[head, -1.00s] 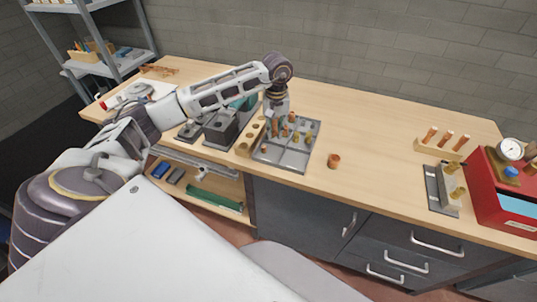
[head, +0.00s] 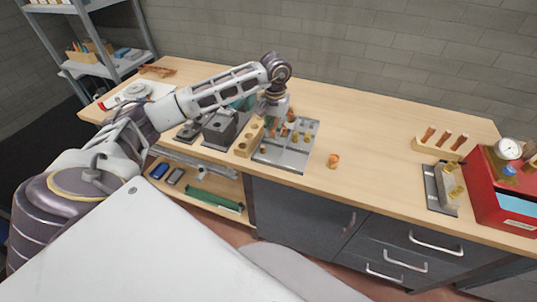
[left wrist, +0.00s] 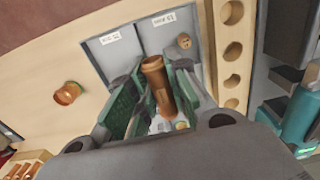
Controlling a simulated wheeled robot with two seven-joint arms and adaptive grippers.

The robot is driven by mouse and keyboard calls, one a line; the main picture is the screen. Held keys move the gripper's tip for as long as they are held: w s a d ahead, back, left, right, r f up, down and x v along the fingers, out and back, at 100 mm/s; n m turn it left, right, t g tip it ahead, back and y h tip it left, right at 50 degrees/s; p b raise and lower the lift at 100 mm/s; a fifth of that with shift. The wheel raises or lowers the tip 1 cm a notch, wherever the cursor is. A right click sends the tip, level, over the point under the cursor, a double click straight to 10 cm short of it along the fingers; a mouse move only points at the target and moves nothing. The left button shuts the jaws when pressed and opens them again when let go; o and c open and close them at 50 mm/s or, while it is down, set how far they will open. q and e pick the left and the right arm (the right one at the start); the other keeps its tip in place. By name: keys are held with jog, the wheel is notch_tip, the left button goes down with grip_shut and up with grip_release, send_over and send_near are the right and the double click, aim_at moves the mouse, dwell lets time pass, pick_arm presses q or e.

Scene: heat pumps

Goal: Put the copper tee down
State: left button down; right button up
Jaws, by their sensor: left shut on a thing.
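My left gripper (head: 273,122) is over the left part of the grey compartment tray (head: 285,160). In the left wrist view, its green-lined fingers (left wrist: 160,108) are shut on the copper tee (left wrist: 158,82), a shiny copper tube piece, with the tray below. How far the tee's lower end is from the tray floor cannot be told. In the head view the gripper mostly hides the tee. The tray (left wrist: 130,60) has white labels and several copper and brass fittings in it. My right gripper is not in view.
A wooden block with holes (head: 243,147) stands left of the tray, beside a dark grey block (head: 220,128). A loose copper fitting (head: 333,161) lies right of the tray. A red case (head: 500,200) and a fitting rack (head: 440,148) are far right.

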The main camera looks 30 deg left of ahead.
pick_arm(q)
jog(key=shift+f, duration=0.1)
jog(key=p, duration=0.1)
send_over(273, 155)
jog(key=shift+w+f, duration=0.15)
jog(key=shift+f, duration=2.85)
jog(key=shift+f, duration=0.1)
jog(key=shift+f+p, duration=0.45)
jog(key=shift+f, duration=1.35)
jog(key=shift+f, duration=0.2)
jog(key=c, duration=1.6)
grip_release()
jog(key=shift+c, duration=0.2)
jog(key=shift+r, duration=0.2)
